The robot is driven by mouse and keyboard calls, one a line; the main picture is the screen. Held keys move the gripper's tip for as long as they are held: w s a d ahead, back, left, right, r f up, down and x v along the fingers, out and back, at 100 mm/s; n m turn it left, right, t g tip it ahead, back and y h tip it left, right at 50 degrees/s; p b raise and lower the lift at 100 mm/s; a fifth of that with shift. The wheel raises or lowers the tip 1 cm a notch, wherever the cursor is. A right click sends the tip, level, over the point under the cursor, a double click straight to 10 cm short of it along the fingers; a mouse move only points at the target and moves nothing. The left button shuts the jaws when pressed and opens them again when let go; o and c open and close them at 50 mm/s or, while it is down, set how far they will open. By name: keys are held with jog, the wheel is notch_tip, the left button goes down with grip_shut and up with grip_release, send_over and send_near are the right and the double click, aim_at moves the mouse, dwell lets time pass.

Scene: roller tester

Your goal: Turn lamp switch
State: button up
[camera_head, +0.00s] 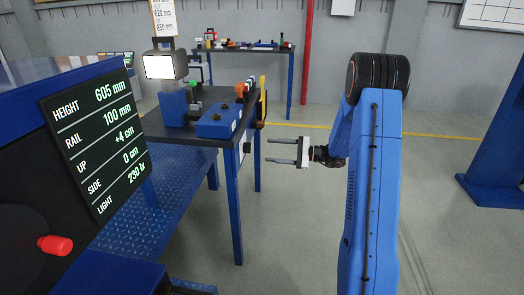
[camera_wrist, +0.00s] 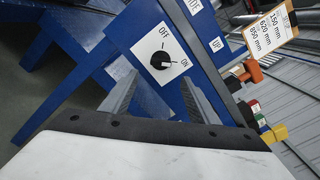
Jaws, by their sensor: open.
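The lamp switch is a black knob (camera_wrist: 161,60) on a white plate (camera_wrist: 150,50) marked OFF and ON, on a blue panel in the wrist view. Its handle seems to lie toward ON, though it is small. In the head view a small pale plate (camera_head: 246,147) at the table's right side may be this switch, seen nearly edge-on. The lamp (camera_head: 160,66) on the table has a bright white face. My gripper (camera_head: 284,151) is open and empty, to the right of the table and apart from it, fingers pointing left. In the wrist view its fingers (camera_wrist: 157,98) straddle the area below the knob.
The dark table (camera_head: 180,133) holds a blue box (camera_head: 218,121) and small coloured parts. A display panel (camera_head: 97,140) and a red knob (camera_head: 55,245) are at the left. Another table (camera_head: 290,50) stands behind. Floor around my gripper is clear.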

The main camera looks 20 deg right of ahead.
jog(key=v, duration=0.8)
jog(key=shift+d, duration=0.25)
jog(key=shift+s, duration=0.1)
jog(key=s+a+r+n+g+h, duration=0.3)
jog(key=s+a+r+n+g, duration=0.1)
jog(key=s+a, duration=0.6)
jog(key=s+a+r+n+g+h, duration=0.3)
jog(key=s+a+n+g, duration=0.1)
jog(key=s+a, duration=0.6)
jog(key=s+d+n+t+h, duration=0.1)
jog(key=s+n+t+h, duration=0.1)
jog(key=s, duration=0.8)
jog(key=s+d+r+n+t+h, duration=0.1)
jog(key=s+n+h, duration=0.4)
jog(key=s, duration=0.6)
jog(key=shift+s+d+r+t+h, duration=0.25)
jog(key=shift+t+h, duration=0.15)
jog(key=shift+h, duration=0.9)
jog(key=shift+a, duration=0.1)
